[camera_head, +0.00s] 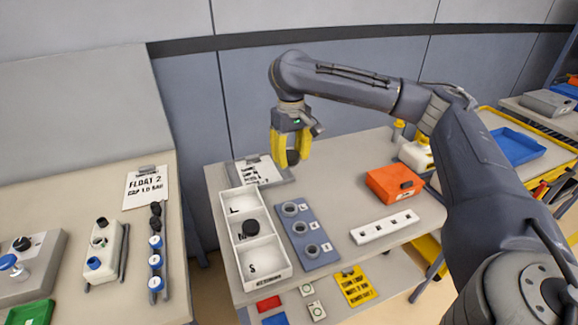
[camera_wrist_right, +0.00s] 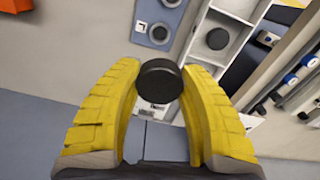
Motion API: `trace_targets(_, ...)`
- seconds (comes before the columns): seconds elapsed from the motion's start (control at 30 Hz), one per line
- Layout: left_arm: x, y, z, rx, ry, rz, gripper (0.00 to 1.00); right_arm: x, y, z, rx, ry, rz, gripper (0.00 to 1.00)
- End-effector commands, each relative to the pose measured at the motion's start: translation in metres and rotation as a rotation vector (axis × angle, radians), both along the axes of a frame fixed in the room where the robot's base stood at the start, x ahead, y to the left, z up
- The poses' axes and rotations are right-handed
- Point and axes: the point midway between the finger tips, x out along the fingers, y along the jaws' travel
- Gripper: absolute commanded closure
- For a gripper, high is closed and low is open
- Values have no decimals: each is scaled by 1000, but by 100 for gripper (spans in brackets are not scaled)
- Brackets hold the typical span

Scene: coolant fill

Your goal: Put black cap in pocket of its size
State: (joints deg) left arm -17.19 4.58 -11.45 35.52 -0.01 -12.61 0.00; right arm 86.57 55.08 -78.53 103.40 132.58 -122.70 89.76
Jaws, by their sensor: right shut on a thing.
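My right gripper (camera_head: 290,160) is shut on a black cap (camera_wrist_right: 160,80), which sits between the yellow fingertips, raised behind the white tray. The white tray (camera_head: 269,281) has pockets marked L (camera_head: 241,203) at the far end and S (camera_head: 262,263) at the near end. Another black cap (camera_head: 250,227) lies in the middle pocket and covers most of its letter; it also shows in the right wrist view (camera_wrist_right: 217,39). A blue-grey board (camera_head: 318,262) right of the tray carries grey rings, with letters beside them. My left gripper is out of view.
A clipboard (camera_head: 262,170) lies behind the tray, below the gripper. An orange box (camera_head: 394,183) and a white strip with holes (camera_head: 384,226) stand to the right. The table's back middle is clear.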

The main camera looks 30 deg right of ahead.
Motion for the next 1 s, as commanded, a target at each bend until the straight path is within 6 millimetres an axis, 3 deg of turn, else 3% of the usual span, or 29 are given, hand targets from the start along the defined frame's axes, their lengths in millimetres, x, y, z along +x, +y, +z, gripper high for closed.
trace_targets(0.17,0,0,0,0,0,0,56,5,14,12,-2,-9,24,82)
trace_targets(0.37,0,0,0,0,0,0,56,31,56,15,-17,-11,35,82)
trace_targets(0.63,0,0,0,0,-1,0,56,81,117,11,-35,-24,-299,82)
trace_targets(0.77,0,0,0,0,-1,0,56,96,128,8,-35,-32,-488,82)
trace_targets(1.0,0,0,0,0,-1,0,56,106,125,4,-20,-35,-723,82)
